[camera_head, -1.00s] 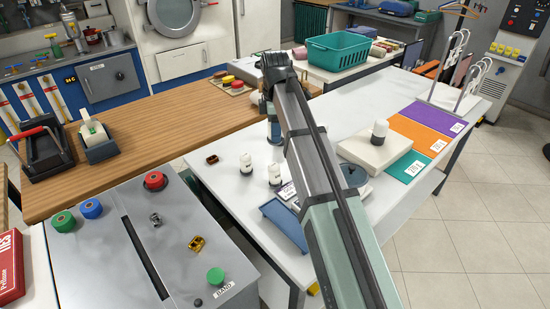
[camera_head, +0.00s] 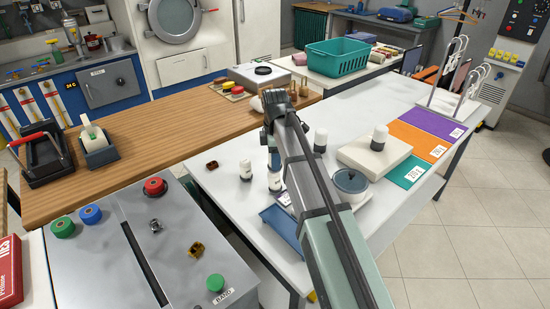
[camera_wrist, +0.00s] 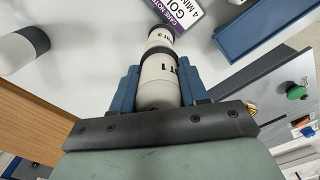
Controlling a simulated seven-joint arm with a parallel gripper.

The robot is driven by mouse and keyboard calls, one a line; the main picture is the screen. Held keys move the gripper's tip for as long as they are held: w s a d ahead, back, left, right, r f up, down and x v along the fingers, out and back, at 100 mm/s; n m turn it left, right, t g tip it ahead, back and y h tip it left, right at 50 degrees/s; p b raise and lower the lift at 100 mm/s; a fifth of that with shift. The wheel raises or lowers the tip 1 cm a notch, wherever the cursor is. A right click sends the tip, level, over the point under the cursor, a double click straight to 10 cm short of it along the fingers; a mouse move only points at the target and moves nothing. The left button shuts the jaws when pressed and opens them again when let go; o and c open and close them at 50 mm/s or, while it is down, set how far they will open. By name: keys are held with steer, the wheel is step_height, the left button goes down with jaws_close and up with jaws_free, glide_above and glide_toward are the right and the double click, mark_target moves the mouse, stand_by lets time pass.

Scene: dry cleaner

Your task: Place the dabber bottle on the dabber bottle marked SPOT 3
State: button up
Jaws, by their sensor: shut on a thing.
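My gripper (camera_head: 273,160) points down over the white table and is shut on a white dabber bottle (camera_wrist: 160,88), marked with what reads as SPOT 1, between its blue fingers in the wrist view. Just beyond it, nearly in line, is a second white dabber bottle marked SPOT 3 (camera_wrist: 160,38), partly hidden by the held one. A white bottle (camera_head: 274,183) shows right below my gripper in the head view. I cannot tell whether the two bottles touch.
Other white bottles stand at left (camera_head: 246,169), behind the arm (camera_head: 320,141) and on a pale block (camera_head: 356,156). A blue tray (camera_wrist: 262,28) and a purple-headed care note (camera_wrist: 180,14) lie near.

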steer(key=shift+f, duration=0.45)
steer(key=o, duration=1.1)
step_height(320, 180, up, 13)
